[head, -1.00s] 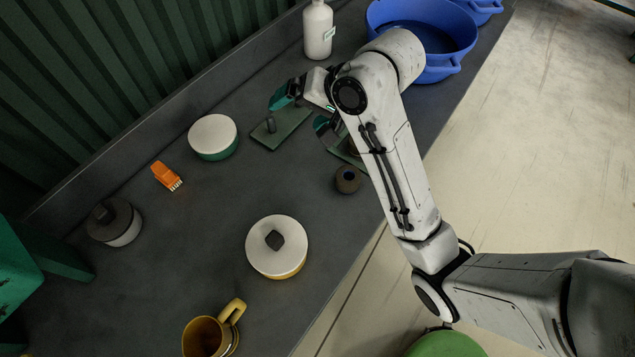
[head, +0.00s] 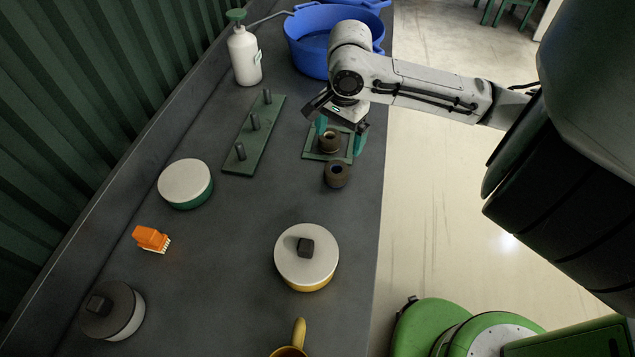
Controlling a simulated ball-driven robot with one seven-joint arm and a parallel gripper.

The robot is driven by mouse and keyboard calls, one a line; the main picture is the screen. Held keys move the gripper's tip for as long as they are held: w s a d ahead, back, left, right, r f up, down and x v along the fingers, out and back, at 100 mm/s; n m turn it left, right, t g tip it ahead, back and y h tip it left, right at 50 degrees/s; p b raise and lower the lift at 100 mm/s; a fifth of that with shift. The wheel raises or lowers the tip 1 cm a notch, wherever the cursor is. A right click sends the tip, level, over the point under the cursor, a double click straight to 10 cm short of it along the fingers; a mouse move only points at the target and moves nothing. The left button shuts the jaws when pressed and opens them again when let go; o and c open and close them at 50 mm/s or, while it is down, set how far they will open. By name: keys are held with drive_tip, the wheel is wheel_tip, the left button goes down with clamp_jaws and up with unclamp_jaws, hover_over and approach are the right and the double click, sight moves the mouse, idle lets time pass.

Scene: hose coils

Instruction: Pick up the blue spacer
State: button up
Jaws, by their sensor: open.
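Two short, dark brown ring-shaped spacers with holes are in the head view; neither looks clearly blue. One spacer (head: 330,142) stands in a small green square tray (head: 309,155). The other spacer (head: 337,175) stands on the bench just in front of the tray. My gripper (head: 341,135) points down over the tray with its teal fingers open. One finger is on each side of the spacer in the tray; I cannot tell whether they touch it. A green board (head: 246,155) with three upright grey pegs lies to the left, with no spacer on it.
Blue tubs (head: 307,45) and a white pump bottle (head: 244,56) stand behind. The bench's right edge is close to the tray.

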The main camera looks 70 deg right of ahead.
hover_over(338, 168)
wheel_tip(338, 168, down, 5)
drive_tip(key=shift+s+a+f, duration=0.1)
drive_tip(key=shift+a+f, duration=0.15)
drive_tip(key=shift+f, duration=1.35)
drive_tip(key=shift+a+f, duration=0.2)
drive_tip(key=shift+f, duration=1.4)
drive_tip(key=c, duration=1.2)
